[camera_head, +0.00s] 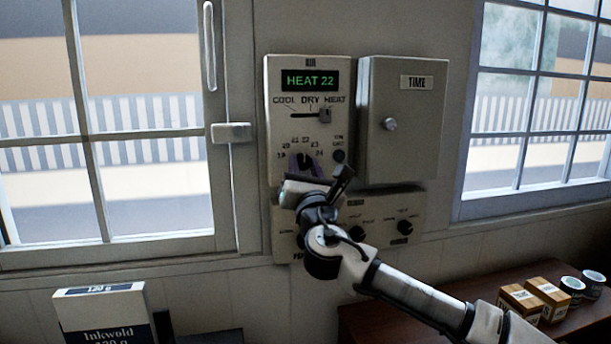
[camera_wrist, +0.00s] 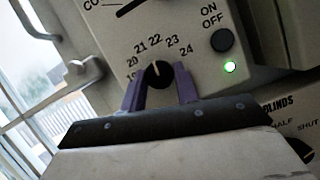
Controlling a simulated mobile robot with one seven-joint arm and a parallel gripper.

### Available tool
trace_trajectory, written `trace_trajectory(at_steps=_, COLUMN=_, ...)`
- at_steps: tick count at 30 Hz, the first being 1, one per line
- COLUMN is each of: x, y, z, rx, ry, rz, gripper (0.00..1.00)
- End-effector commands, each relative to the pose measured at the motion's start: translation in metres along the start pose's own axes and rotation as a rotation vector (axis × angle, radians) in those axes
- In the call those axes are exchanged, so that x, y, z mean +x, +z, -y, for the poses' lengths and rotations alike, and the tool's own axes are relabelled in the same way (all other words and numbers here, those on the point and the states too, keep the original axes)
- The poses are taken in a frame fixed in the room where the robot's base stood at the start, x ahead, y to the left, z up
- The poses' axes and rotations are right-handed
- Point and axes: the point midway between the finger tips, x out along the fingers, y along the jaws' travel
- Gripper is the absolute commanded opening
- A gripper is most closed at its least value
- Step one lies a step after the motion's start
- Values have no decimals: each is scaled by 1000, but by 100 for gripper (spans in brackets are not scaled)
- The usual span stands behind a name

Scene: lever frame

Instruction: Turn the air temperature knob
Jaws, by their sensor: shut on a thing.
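The air panel (camera_head: 282,135) is a pale box on the wall with a green display (camera_head: 310,80) reading HEAT 22. Its mode slider (camera_head: 325,115) stands at the HEAT end. The black temperature knob (camera_wrist: 158,75) sits inside an arc of numbers, and its white mark points near 22. My gripper (camera_wrist: 160,84) has its purple fingers on both sides of the knob, shut on it. In the head view my gripper (camera_head: 305,166) reaches the knob from below, and it hides the lower part of the knob.
An ON/OFF button (camera_wrist: 223,40) with a lit green light (camera_wrist: 230,67) is right of the knob. A grey TIME box (camera_head: 420,130) stands out beside the panel. A lower panel (camera_head: 380,212) with knobs, one labelled BLINDS, is partly behind my arm. Windows flank the panels.

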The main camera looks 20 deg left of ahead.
Motion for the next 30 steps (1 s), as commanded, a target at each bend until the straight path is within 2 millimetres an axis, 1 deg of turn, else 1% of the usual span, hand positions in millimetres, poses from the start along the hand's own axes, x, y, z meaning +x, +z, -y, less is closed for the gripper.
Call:
trace_trajectory(at_steps=1, x=-1, y=-4, z=-1, rx=47, ry=-15, rz=1, gripper=8)
trace_trajectory(at_steps=4, x=-1, y=-4, z=-2, rx=134, ry=-51, rz=3, gripper=8)
trace_trajectory(at_steps=30, x=1, y=1, z=-8, rx=878, ry=-364, rz=26, gripper=8)
